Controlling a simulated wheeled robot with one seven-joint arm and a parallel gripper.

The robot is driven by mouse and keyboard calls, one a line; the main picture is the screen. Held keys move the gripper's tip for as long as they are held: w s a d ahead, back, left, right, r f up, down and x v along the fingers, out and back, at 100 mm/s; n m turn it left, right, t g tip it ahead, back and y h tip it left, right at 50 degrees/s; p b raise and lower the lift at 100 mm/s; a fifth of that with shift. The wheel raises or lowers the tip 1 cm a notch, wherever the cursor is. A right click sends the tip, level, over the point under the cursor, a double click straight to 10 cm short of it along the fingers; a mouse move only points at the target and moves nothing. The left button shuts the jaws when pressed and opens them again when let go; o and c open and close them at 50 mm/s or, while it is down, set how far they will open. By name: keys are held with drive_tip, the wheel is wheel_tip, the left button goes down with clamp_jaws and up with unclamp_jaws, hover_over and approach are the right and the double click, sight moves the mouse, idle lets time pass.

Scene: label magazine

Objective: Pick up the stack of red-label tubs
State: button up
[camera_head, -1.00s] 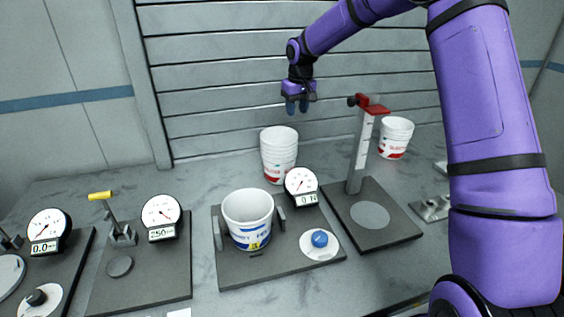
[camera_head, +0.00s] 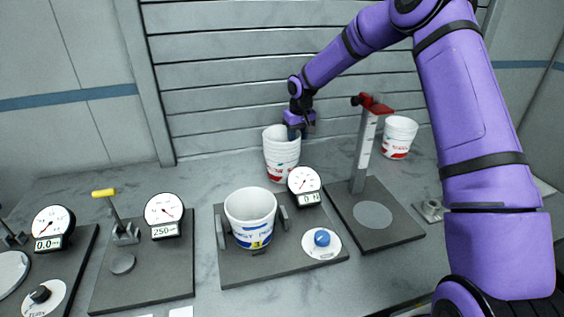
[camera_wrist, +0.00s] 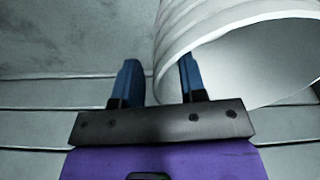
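A stack of nested white tubs with a red label (camera_head: 281,160) stands upright on the bench behind the round gauge. Its open mouth and ridged outer wall fill the upper right of the wrist view (camera_wrist: 225,22). My gripper (camera_head: 297,133) is at the right side of the stack's rim, pointing down. In the wrist view my gripper (camera_wrist: 160,80) has its two blue fingers apart. The rim's wall appears between them, the left finger outside and the right finger at the mouth. I cannot tell whether either finger touches it.
Another white red-label tub or stack (camera_head: 398,140) stands back right, behind a stand with a red top (camera_head: 366,145). A blue-label tub (camera_head: 250,215) sits on a fixture in front, beside a gauge (camera_head: 304,183). More gauge fixtures are at left; slatted wall (camera_head: 220,80) behind.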

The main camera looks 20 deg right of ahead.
drive_tip(key=shift+f, duration=0.15)
drive_tip(key=shift+c, duration=0.2)
clamp_jaws()
